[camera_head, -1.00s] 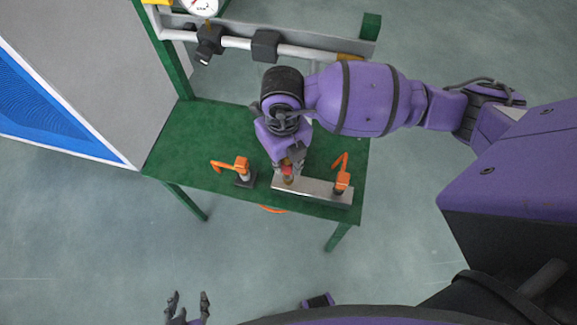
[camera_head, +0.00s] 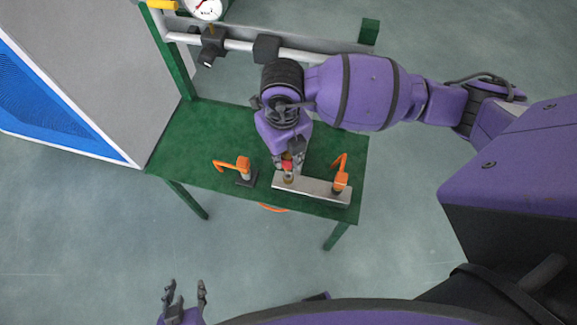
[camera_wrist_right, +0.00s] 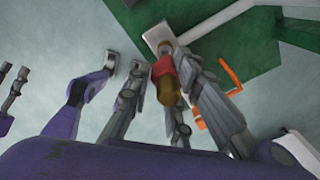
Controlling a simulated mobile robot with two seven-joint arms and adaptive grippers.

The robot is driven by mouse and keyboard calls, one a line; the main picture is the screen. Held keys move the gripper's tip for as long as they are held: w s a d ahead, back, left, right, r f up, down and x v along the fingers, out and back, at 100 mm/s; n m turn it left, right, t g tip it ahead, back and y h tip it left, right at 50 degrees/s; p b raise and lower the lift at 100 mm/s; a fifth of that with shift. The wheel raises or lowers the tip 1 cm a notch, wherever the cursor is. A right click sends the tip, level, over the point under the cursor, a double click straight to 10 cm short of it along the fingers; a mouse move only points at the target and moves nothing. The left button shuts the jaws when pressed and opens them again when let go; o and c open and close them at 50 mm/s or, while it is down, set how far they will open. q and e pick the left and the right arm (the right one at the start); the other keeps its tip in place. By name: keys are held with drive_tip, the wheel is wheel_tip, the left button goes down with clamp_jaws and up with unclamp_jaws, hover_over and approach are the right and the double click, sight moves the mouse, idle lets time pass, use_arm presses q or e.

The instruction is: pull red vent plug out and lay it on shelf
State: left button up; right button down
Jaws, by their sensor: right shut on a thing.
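The red vent plug (camera_head: 287,165) is between the fingertips of my right gripper (camera_head: 289,160), just over the left end of a grey metal bar (camera_head: 315,191). A brass fitting (camera_head: 289,179) sits on that bar below the plug. In the right wrist view the red plug (camera_wrist_right: 163,68) with a brass part (camera_wrist_right: 170,93) shows between the fingers. I cannot tell whether the plug is clear of the fitting. The green shelf (camera_head: 205,140) lies under the bar. My left gripper (camera_head: 185,293) is open and empty, low in the head view, away from the shelf.
An orange-handled valve (camera_head: 243,166) stands left of the bar, and another orange handle (camera_head: 341,175) is at its right end. A grey pipe (camera_head: 235,44) with a gauge (camera_head: 205,8) runs behind. The shelf's left part is bare.

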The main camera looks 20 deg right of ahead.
use_arm(q)
drive_tip(key=shift+r, duration=0.1)
use_arm(e)
drive_tip(key=shift+r+p, duration=1.05)
drive_tip(key=shift+r, duration=0.5)
use_arm(q)
drive_tip(key=w+r, duration=0.2)
drive_tip(key=r, duration=0.1)
drive_tip(key=shift+w+r+t, duration=0.1)
drive_tip(key=shift+w+t, duration=0.1)
drive_tip(key=shift+t, duration=0.1)
use_arm(e)
drive_tip(key=shift+w, duration=0.1)
